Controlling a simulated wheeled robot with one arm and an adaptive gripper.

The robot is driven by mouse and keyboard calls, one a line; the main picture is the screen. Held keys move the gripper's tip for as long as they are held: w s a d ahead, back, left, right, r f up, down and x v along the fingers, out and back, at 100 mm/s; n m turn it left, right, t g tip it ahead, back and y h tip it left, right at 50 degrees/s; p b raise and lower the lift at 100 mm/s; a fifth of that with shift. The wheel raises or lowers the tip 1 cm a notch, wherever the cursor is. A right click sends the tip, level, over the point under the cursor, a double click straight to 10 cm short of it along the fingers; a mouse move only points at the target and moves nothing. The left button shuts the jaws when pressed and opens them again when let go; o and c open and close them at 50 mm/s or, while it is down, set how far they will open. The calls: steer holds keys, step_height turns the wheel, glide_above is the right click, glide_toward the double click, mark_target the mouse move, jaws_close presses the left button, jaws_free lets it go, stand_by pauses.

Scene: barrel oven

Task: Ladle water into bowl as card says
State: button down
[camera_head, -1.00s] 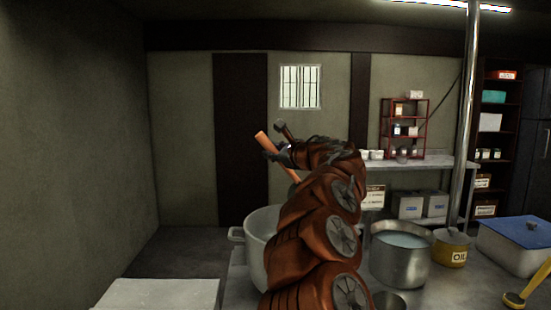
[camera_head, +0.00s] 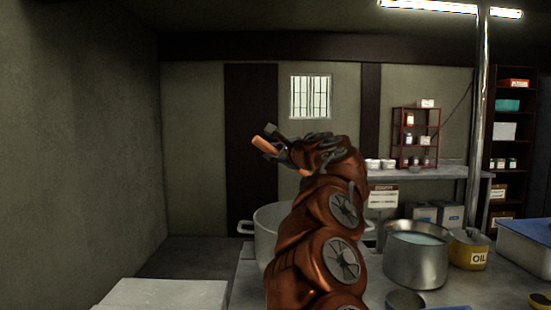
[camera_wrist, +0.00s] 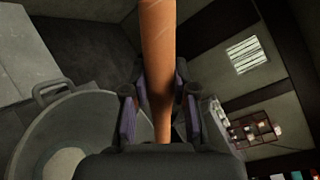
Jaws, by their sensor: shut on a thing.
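My gripper (camera_head: 274,146) is raised above the large pot and is shut on an orange-brown wooden handle (camera_head: 265,144). In the wrist view the handle (camera_wrist: 158,40) runs between both fingers; no ladle head shows. A metal pot of pale water (camera_head: 416,240) stands on the table to the right of my arm. A large wide pot (camera_head: 262,234) stands partly behind my arm; it also shows in the wrist view (camera_wrist: 50,118), with something pale inside. A card with small unreadable print (camera_head: 382,196) stands behind the water pot. I cannot make out which vessel is the bowl.
A yellow OIL pot (camera_head: 468,252) and a blue-lidded bin (camera_head: 525,245) stand right of the water pot. A small round vessel (camera_head: 405,300) is at the front. A metal post (camera_head: 483,130) rises behind. A pale surface (camera_head: 165,294) at lower left is bare.

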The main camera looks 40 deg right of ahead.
steer(key=shift+w+a+f+n+b, duration=0.2)
steer(key=shift+a+f+n+b, duration=1.35)
steer(key=shift+b, duration=1.95)
steer(key=shift+d+f+h, duration=0.1)
steer(key=shift+h, duration=0.2)
